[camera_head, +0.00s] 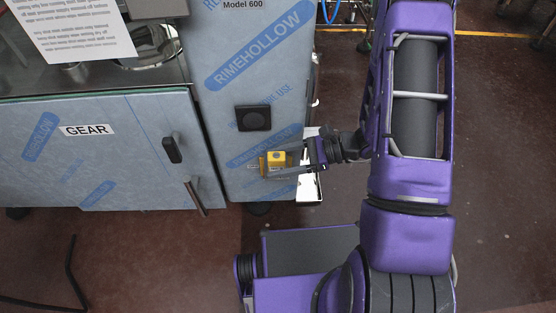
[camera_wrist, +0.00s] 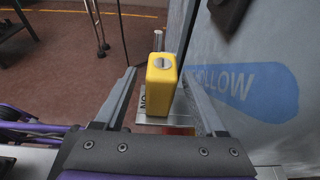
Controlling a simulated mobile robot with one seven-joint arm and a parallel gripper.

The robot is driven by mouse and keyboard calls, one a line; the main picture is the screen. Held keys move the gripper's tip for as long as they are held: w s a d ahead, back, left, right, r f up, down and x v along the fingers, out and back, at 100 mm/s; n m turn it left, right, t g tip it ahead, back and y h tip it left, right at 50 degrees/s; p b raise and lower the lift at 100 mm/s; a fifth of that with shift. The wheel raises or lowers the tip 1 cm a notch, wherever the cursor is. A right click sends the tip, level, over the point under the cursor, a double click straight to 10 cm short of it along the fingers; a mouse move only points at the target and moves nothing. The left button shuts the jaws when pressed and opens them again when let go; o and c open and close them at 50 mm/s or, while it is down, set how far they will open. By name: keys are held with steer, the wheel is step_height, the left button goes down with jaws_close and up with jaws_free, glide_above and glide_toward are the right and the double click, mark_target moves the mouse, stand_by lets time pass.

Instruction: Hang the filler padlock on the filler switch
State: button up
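The yellow padlock (camera_head: 275,160) is in front of the film-wrapped cabinet, low on its face. In the wrist view the padlock (camera_wrist: 162,82) stands upright between my fingers, its grey shackle pointing away. My gripper (camera_head: 283,162) reaches in from the right with a finger on either side of it. In the wrist view my gripper (camera_wrist: 160,85) shows gaps between both fingers and the padlock, so it looks open. A black square switch (camera_head: 253,117) is on the cabinet face above the padlock. A dark part at the wrist view's top right may be this switch (camera_wrist: 228,12).
A silver labelled plate (camera_wrist: 150,119) is below the padlock; I cannot tell whether they touch. The film-wrapped cabinet (camera_head: 225,155) is close beside my gripper. The GEAR door (camera_head: 100,165) has a black handle (camera_head: 172,148) at left. Floor (camera_head: 500,200) is open at right.

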stand_by(0.3)
steer(key=p+v, duration=0.1)
steer(key=v, duration=1.6)
steer(key=shift+d+p, duration=0.2)
steer(key=shift+p, duration=0.1)
steer(key=shift+r, duration=0.1)
